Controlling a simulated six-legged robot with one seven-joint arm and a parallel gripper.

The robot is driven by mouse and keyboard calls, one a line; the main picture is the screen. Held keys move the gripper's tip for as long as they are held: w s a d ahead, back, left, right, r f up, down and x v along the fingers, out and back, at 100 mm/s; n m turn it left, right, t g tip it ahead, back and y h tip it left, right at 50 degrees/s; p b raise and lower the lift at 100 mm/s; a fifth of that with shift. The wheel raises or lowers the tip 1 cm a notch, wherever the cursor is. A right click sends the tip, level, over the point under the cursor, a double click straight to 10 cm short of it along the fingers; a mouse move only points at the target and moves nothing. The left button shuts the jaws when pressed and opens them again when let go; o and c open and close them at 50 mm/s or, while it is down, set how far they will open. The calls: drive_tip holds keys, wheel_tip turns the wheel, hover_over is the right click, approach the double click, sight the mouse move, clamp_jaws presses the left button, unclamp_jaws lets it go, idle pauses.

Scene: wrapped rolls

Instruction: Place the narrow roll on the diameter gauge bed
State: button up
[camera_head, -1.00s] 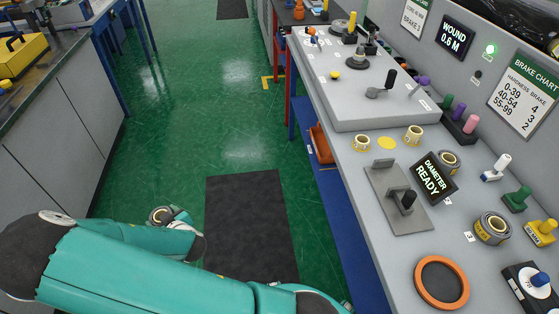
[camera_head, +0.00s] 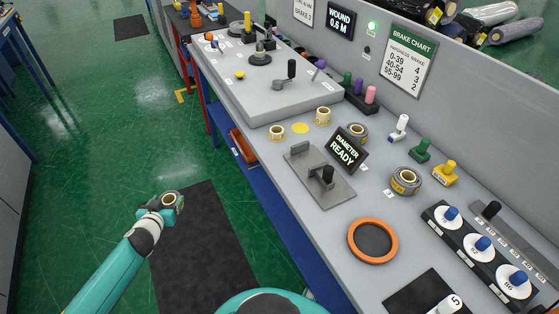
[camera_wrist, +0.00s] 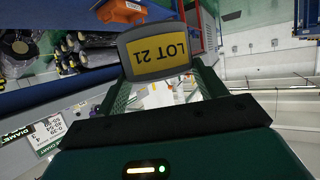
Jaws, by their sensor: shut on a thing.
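My gripper (camera_head: 165,205) is shut on a dark grey wrapped roll (camera_head: 173,198) with a tan core. I take it for the narrow roll. It is held over the floor, left of the bench. In the wrist view the roll (camera_wrist: 158,52) sits between the fingers, its yellow "LOT 21" label upside down. The diameter gauge bed (camera_head: 334,190) is a flat grey plate on the bench, with a grey block at its far end and a dark-knobbed slide across it. The bed looks empty. The "DIAMETER READY" display (camera_head: 347,149) stands beside it.
Two grey rolls (camera_head: 405,181) stand right of and behind the gauge. Small cream rolls (camera_head: 277,132) stand beyond it, and an orange ring (camera_head: 372,241) lies nearer. The raised grey console (camera_head: 265,85) is farther back.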

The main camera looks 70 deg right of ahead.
drive_tip(key=s+d+r+m+g+y, duration=0.3)
drive_tip(key=s+d+r+m+g, duration=0.5)
drive_tip(key=s+d+r, duration=0.3)
drive_tip(key=s+d+r+m+g+y, duration=0.2)
drive_tip(key=s+d+r+m+g, duration=0.65)
drive_tip(key=s+r, duration=0.55)
drive_tip(key=shift+n, duration=0.25)
drive_tip(key=f+x, duration=0.1)
drive_tip(key=x, duration=0.4)
drive_tip(key=f+x, duration=0.1)
drive_tip(key=x, duration=0.4)
drive_tip(key=w+a+f+x, duration=0.1)
drive_tip(key=x, duration=0.4)
drive_tip(key=shift+s+d+f, duration=0.25)
drive_tip(key=shift+f, duration=0.1)
drive_tip(key=f, duration=0.3)
drive_tip(key=shift+s+d+f, duration=0.25)
drive_tip(key=shift+s+f, duration=0.1)
drive_tip(key=shift+s, duration=0.05)
drive_tip(key=shift+w+f, duration=0.1)
drive_tip(key=shift+f, duration=0.1)
drive_tip(key=o, duration=1.1)
drive_tip(key=shift+o, duration=0.2)
